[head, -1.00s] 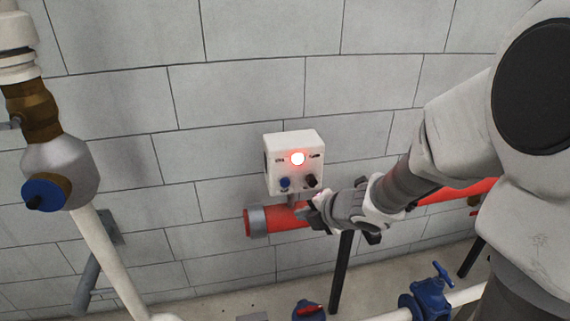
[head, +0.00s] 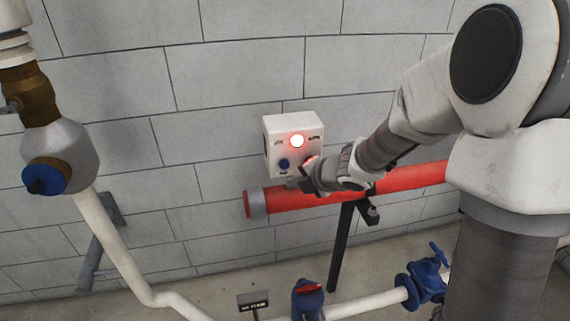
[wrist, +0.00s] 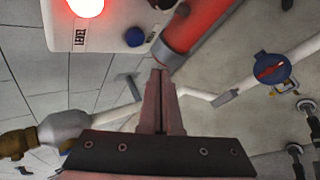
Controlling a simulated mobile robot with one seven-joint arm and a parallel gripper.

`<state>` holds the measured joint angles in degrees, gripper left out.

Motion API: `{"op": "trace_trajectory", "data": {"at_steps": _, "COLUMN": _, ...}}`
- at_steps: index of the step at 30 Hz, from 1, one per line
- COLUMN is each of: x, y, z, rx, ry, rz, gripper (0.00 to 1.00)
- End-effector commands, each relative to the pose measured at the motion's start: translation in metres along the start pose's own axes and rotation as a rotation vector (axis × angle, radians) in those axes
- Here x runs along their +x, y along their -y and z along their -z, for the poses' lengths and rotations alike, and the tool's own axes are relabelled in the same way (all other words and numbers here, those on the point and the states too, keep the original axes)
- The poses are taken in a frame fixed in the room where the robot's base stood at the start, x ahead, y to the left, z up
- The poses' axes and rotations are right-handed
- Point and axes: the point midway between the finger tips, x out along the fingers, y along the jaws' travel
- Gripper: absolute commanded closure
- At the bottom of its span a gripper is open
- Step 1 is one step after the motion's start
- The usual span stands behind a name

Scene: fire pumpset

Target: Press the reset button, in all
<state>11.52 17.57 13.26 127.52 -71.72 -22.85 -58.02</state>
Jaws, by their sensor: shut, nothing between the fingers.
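A white control box (head: 274,131) is fixed in front of the block wall, with a lit red lamp (head: 297,141) and a blue button (head: 284,163) on its face. In the wrist view the lamp (wrist: 86,5) is at the top left, and the blue button (wrist: 134,37) is up and left of my fingertips. A black knob (wrist: 162,4) shows at the top edge; my arm mostly hides it in the head view. My gripper (wrist: 160,73) is shut and empty, just below the box face, apart from the button.
A red pipe (head: 410,177) runs just under the box, close to my gripper. A white pipe with blue valves (head: 425,283) lies low at the right. A vertical pipe with a blue-capped fitting (head: 62,158) stands at the left. The wall above the box is clear.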

Motion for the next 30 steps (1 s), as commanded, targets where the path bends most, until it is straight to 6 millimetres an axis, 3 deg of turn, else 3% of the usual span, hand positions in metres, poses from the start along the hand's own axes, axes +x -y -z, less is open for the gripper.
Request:
{"op": "trace_trajectory", "data": {"at_steps": 11, "x": 0.024, "y": -0.018, "z": -0.017, "rx": 0.001, "ry": -0.001, "rz": 0.0, "gripper": 1.0}}
{"op": "trace_trajectory", "data": {"at_steps": 30, "x": 0.025, "y": -0.018, "z": -0.018, "rx": 0.001, "ry": 0.0, "rz": 0.0, "gripper": 1.0}}
